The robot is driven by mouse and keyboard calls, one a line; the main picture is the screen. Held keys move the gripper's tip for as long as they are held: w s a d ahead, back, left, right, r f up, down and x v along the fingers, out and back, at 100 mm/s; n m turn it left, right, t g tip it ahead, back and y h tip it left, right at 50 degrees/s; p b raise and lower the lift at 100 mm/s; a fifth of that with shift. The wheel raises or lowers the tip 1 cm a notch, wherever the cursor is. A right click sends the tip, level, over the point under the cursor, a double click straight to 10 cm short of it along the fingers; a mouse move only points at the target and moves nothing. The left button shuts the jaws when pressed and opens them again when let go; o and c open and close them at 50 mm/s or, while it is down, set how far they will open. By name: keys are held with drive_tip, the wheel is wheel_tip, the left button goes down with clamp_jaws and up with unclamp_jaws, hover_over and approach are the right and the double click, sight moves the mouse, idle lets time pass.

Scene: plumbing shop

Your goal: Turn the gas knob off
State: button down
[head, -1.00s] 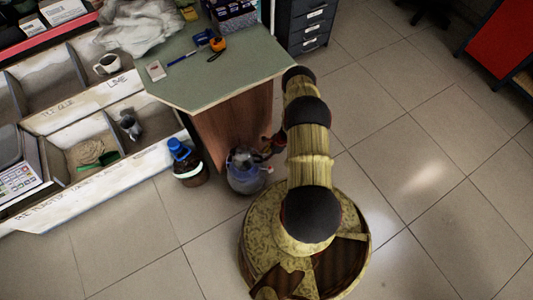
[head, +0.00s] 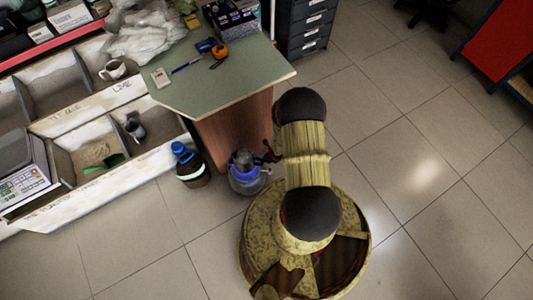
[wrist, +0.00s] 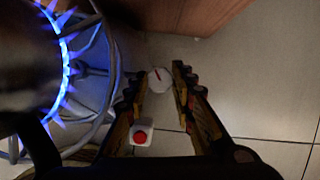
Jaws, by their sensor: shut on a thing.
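In the head view the burner (head: 247,183) glows blue on the floor by the counter.
A white box with a red button (wrist: 141,136) shows between my fingers, nearer the camera. The counter's wooden side (head: 235,132) rises close behind. Open tiled floor lies to the right.

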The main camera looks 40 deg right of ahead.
drive_tip(key=shift+a+m+h, duration=0.1)
drive_tip(key=shift+m+h, duration=0.2)
drive_tip(key=shift+m, duration=0.5)
drive_tip(key=c, duration=1.6)
unclamp_jaws()
drive_tip(key=shift+o, duration=0.3)
